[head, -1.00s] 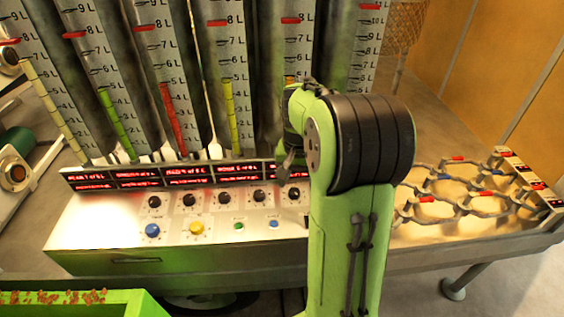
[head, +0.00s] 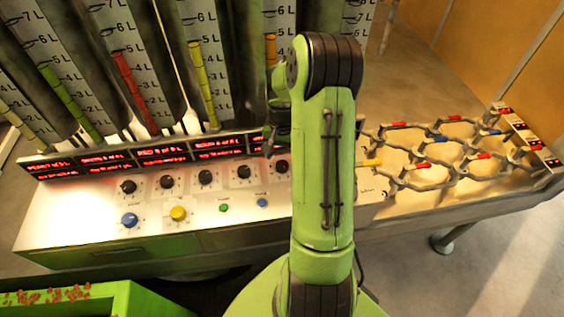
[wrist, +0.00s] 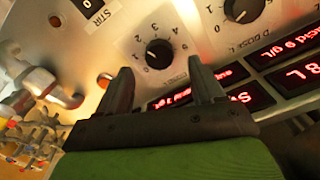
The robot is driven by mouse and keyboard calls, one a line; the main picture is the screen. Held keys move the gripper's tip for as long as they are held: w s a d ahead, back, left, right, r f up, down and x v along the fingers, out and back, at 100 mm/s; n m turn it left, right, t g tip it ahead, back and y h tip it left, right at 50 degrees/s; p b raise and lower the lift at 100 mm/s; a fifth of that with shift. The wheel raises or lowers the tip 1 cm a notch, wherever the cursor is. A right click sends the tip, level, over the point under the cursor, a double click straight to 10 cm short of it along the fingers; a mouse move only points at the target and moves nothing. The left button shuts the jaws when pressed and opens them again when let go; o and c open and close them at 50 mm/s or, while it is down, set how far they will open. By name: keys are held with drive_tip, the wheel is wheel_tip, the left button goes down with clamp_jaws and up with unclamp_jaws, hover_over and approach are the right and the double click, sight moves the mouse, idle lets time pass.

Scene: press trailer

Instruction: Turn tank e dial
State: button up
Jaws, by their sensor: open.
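The panel (head: 100,215) carries a row of black dials below red displays. The rightmost black dial (head: 281,167), apparently tank e's, is just left of my arm. In the wrist view a black dial (wrist: 159,54) with a numbered white scale lies just beyond my fingertips, between them in the picture; it appears to be the same one, but its label is unreadable. My gripper (wrist: 158,72) is open, with a finger to each side and no visible contact. In the head view my gripper (head: 270,143) is small, dark and partly hidden by my arm.
Tall graduated tanks (head: 130,70) stand behind the displays (head: 163,156). A blue knob (head: 130,220), a yellow knob (head: 178,213) and small buttons sit in front of the dials. Another black dial (wrist: 243,8) is close by. A hexagonal pipe network (head: 450,150) lies right.

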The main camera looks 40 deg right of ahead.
sight(282, 164)
wheel_tip(282, 164, down, 4)
drive_tip(key=shift+s, duration=0.1)
drive_tip(key=c, duration=1.1)
drive_tip(key=shift+o, duration=0.2)
drive_tip(key=m+b, duration=0.1)
drive_tip(key=m, duration=0.3)
drive_tip(key=m+b, duration=0.1)
drive_tip(key=m, duration=0.3)
drive_tip(key=shift+m, duration=0.3)
drive_tip(key=shift+r, duration=0.1)
